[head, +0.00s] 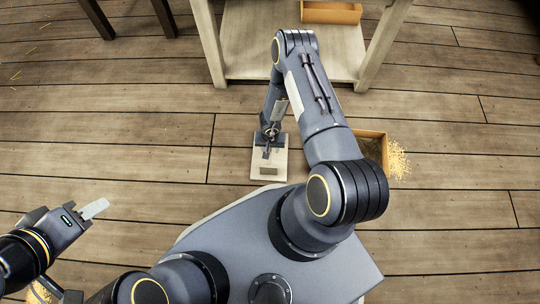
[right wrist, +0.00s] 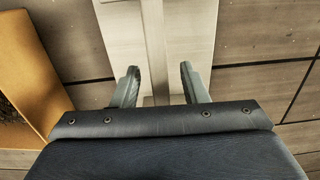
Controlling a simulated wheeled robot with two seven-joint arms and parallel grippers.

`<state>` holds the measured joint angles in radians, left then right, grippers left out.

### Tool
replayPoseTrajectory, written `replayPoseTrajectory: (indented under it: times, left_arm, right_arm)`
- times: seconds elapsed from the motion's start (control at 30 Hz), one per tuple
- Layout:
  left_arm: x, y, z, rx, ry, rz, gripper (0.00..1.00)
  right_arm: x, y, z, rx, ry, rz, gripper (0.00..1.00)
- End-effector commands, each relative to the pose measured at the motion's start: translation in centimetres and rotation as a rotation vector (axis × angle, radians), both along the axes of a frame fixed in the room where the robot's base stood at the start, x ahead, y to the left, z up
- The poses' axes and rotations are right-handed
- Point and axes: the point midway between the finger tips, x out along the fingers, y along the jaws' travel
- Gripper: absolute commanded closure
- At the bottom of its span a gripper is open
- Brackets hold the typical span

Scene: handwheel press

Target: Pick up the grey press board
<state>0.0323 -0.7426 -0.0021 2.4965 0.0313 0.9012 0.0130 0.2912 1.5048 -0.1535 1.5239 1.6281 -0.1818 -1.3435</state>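The grey press board (head: 269,170) lies flat on the plank floor, below the middle of the head view. In the right wrist view the pale board (right wrist: 195,40) runs up from my gripper, with a raised bar (right wrist: 155,50) along its middle. My right gripper (head: 268,141) is over the board's far part in the head view. In the right wrist view its two fingers (right wrist: 159,84) are apart, one on each side of the bar, with gaps visible. Whether they touch the board is unclear. My left gripper (head: 88,212) is at the lower left, away from the board; its finger gap is not clear.
A wooden box (head: 383,152) with straw stands right of the board, partly behind my right arm; it also shows in the right wrist view (right wrist: 22,70). Loose straw (head: 398,160) lies beside it. A table with a lower shelf (head: 245,55) stands beyond. Floor left of the board is clear.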

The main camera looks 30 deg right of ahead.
Motion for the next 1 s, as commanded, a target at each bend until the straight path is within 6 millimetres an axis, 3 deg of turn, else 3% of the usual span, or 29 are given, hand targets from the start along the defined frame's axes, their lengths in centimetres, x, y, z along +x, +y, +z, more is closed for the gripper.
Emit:
replayPoseTrajectory:
  times: [0.13,0.43,0.77,1.0]
  left_arm:
    - [0.0,0.0,0.1,0.000,0.000,0.000,0.64]
    - [0.0,0.0,0.1,0.000,0.000,0.000,0.64]
    - [0.0,0.0,0.2,0.000,0.000,0.000,0.64]
    - [0.0,0.0,1.3,0.000,0.000,0.000,0.64]
  right_arm:
    - [0.0,0.0,0.1,-0.001,-0.001,0.000,0.63]
    - [0.0,0.0,0.2,-0.001,-0.001,0.000,1.00]
    - [0.1,0.0,0.4,0.000,-0.002,0.000,1.00]
    - [0.1,0.0,2.7,0.000,-0.002,0.000,1.00]
